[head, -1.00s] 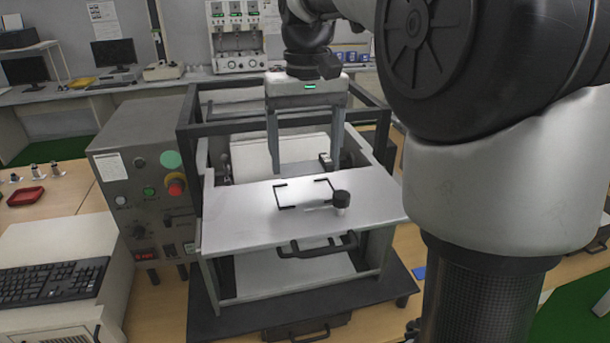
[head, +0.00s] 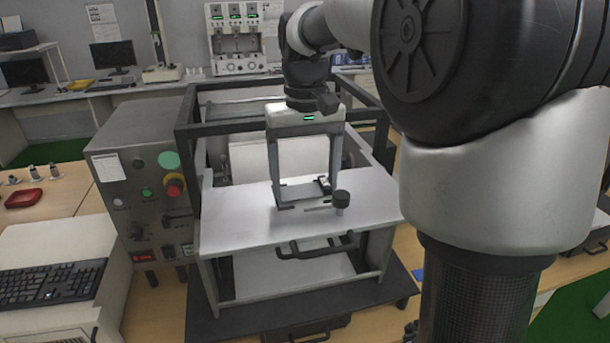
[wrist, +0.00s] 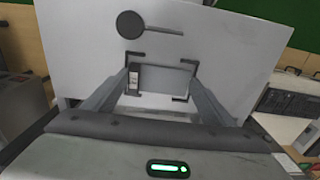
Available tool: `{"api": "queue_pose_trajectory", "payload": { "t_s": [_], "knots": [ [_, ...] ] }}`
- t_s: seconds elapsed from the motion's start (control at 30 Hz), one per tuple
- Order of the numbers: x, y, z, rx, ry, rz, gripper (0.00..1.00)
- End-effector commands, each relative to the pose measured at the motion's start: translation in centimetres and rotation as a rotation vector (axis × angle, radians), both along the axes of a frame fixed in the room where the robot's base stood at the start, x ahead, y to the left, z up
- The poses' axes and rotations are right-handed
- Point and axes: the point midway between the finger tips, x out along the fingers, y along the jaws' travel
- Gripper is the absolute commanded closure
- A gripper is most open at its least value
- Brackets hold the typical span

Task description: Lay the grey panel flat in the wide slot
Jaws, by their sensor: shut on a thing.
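The grey panel (head: 300,193) shows between the fingers of my gripper (head: 307,203), low over the white tabletop of the machine. My gripper is shut on it. The panel looks level and has a small black and white part (head: 325,184) at one end. In the wrist view the panel (wrist: 168,78) lies between black corner brackets (wrist: 191,66) on the white top. These brackets mark a rectangular place; I see no other slot. I cannot tell whether the panel touches the surface.
A dark frame (head: 187,150) surrounds the machine's back. A control box (head: 130,190) with a red button is at left. The front of the top is clear.

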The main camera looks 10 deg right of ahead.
Motion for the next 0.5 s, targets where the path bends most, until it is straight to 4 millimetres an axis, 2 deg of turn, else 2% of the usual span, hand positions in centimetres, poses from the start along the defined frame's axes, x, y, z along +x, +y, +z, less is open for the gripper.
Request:
{"api": "queue_pose_trajectory", "payload": {
  "t_s": [0.13,0.17,0.23,0.5],
  "knots": [
    [0.01,0.00,-0.14,0.000,0.000,0.000,0.44],
    [0.01,0.00,-0.14,0.000,0.000,0.000,0.18],
    [0.01,0.00,-0.14,0.000,0.000,0.000,0.06],
    [0.02,0.01,-0.10,0.000,-0.001,0.000,0.04]
  ]
}}
